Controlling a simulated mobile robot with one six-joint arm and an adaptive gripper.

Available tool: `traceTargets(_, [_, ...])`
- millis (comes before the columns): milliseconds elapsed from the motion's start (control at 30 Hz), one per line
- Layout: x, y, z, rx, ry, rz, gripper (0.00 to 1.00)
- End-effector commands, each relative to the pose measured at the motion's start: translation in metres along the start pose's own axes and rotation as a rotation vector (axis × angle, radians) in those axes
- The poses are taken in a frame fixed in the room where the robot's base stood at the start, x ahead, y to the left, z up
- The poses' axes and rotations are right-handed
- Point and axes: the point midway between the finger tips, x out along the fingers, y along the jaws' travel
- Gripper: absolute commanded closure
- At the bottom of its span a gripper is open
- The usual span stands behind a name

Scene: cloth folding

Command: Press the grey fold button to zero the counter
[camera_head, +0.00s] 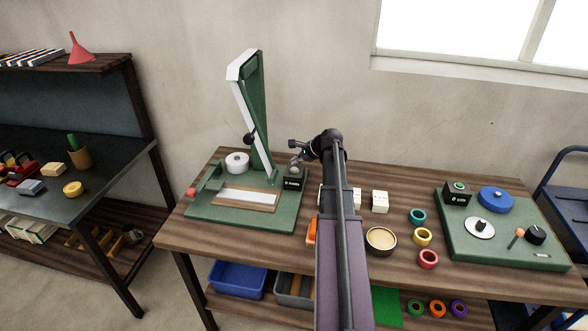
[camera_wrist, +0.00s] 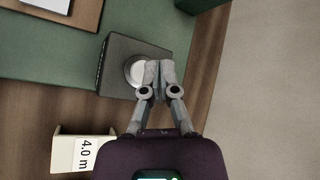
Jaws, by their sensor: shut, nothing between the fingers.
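The counter is a small dark box (camera_head: 292,184) at the right rear of the green board, with a small white readout on its front too small to read surely. In the wrist view the box (camera_wrist: 118,55) carries a round, pale grey button (camera_wrist: 133,72) on its top. My gripper (camera_head: 296,163) is above the box in the head view. In the wrist view my gripper (camera_wrist: 158,74) is shut and empty, its fingertips overlapping the right edge of the button. I cannot tell whether they touch it. The arm partly hides the table.
The green board (camera_head: 206,214) carries a tall upright frame (camera_head: 258,110) close left of my gripper. A white block marked 4.0 m (camera_wrist: 68,152) stands near the box. Coloured rings, a round tin (camera_head: 381,240) and a second green panel (camera_head: 470,247) lie to the right.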

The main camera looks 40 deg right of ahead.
Motion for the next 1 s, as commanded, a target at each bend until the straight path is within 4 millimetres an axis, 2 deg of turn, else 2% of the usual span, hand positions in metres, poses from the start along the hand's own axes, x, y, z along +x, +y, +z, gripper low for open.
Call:
traceTargets(600, [-0.031,-0.023,0.023,0.000,0.000,0.000,1.00])
traceTargets(1000, [-0.032,-0.024,0.024,-0.001,0.000,0.000,1.00])
